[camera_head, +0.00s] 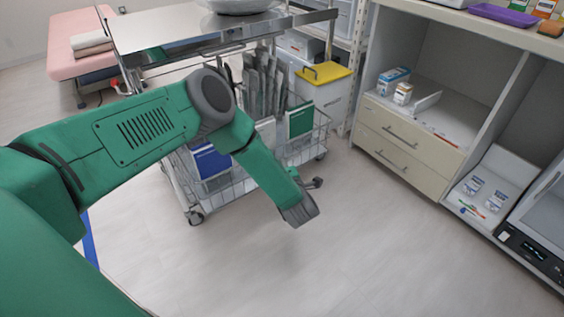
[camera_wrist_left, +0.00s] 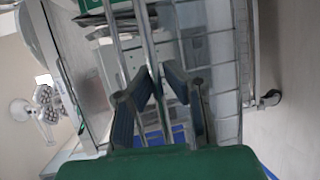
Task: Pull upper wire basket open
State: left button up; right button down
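The wire basket unit (camera_head: 235,185) sits in the lower part of the metal cart in the head view, holding blue and green folders. My green arm hides much of its front, so I cannot clearly separate an upper basket there. In the left wrist view, metal bars of the wire basket (camera_wrist_left: 148,40) run between the fingers. My left gripper (camera_wrist_left: 164,82) has its fingertips close together around one bar and appears shut on it. In the head view the fingers are mostly hidden behind the wrist. My right gripper is not in view.
The cart's metal top (camera_head: 170,28) is above the basket. A beige drawer cabinet (camera_head: 410,140) and shelves stand right. A yellow-lidded bin (camera_head: 323,90) is behind the cart, and a pink bed (camera_head: 75,40) stands back left. The floor (camera_head: 360,240) in front is clear.

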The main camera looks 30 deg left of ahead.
pick_arm(q)
jog(key=shift+o, duration=1.2)
jog(key=shift+f, duration=0.15)
jog(key=shift+d+r, duration=0.15)
jog(key=shift+r, duration=0.05)
jog(key=v, duration=1.1)
jog(key=shift+s+d, duration=0.2)
jog(key=shift+s, duration=0.15)
